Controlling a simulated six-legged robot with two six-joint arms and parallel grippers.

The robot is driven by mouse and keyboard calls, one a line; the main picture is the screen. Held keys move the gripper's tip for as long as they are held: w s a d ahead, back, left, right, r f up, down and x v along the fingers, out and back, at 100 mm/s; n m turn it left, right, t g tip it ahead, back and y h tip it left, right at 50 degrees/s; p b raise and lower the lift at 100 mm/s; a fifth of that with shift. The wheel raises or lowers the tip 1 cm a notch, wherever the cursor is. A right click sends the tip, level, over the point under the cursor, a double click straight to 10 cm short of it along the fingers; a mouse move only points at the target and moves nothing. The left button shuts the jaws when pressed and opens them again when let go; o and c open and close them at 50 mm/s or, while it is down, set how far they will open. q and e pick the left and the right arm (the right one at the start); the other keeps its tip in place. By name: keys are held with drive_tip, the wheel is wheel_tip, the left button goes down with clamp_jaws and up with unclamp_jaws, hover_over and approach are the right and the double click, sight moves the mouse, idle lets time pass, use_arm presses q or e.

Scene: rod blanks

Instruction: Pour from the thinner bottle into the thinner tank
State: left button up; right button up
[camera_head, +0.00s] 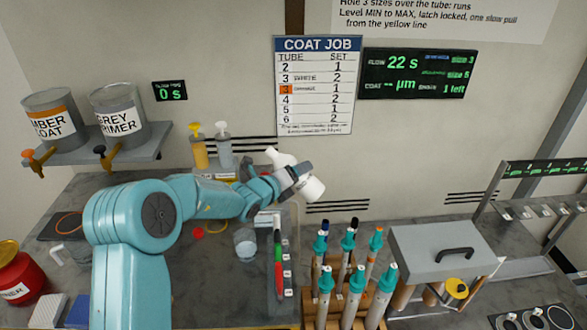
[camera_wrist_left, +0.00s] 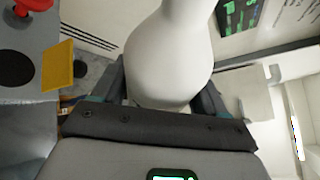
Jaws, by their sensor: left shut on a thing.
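My left gripper (camera_head: 297,179) is shut on a white bottle (camera_head: 313,190), above the back of the bench. The bottle is tilted, its neck pointing up and left and its base down and right. In the left wrist view the bottle's white body (camera_wrist_left: 168,60) sits between the two fingers; its mouth is out of frame. A clear-walled container (camera_head: 296,222) seems to stand below the bottle; I cannot tell whether it is the thinner tank. A red can (camera_head: 18,278) with a partly visible "NNER" label stands at the far left. My right gripper is not in view.
A wall shelf holds an amber coat tank (camera_head: 50,112) and a grey primer tank (camera_head: 119,112). Two pump bottles (camera_head: 211,150) stand behind my arm. A clear cup (camera_head: 245,244) is on the bench. Several teal-topped tubes (camera_head: 350,285) stand right of centre, beside a grey lidded box (camera_head: 440,250).

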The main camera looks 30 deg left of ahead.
use_arm(q)
drive_tip(key=shift+d+r+n, duration=0.1)
drive_tip(key=shift+r+n, duration=0.1)
drive_tip(key=shift+n, duration=0.1)
idle(0.6)
drive_tip(key=shift+d+r+t+h+p, duration=0.1)
drive_tip(key=shift+t+h+p, duration=0.2)
drive_tip(key=shift+h, duration=0.1)
drive_tip(key=shift+d+r+n, duration=0.2)
drive_tip(key=shift+d+n, duration=0.1)
drive_tip(key=shift+n, duration=0.5)
idle(0.6)
drive_tip(key=shift+h, duration=0.3)
drive_tip(key=shift+d+r+n+t, duration=0.1)
drive_tip(key=shift+n+t, duration=0.2)
drive_tip(key=shift+n, duration=0.1)
drive_tip(key=shift+d+r+n+t+h, duration=0.1)
drive_tip(key=shift+r+n+t+h, duration=0.15)
drive_tip(key=shift+n, duration=0.45)
drive_tip(key=shift+d+r+n+t+h, duration=0.15)
drive_tip(key=shift+n+t, duration=0.2)
drive_tip(key=shift+n, duration=0.35)
idle(2.1)
drive_tip(key=shift+a, duration=0.1)
drive_tip(key=shift+f+m+g+y+b, duration=0.3)
drive_tip(key=shift+m+g+y, duration=0.15)
drive_tip(key=shift+m, duration=0.65)
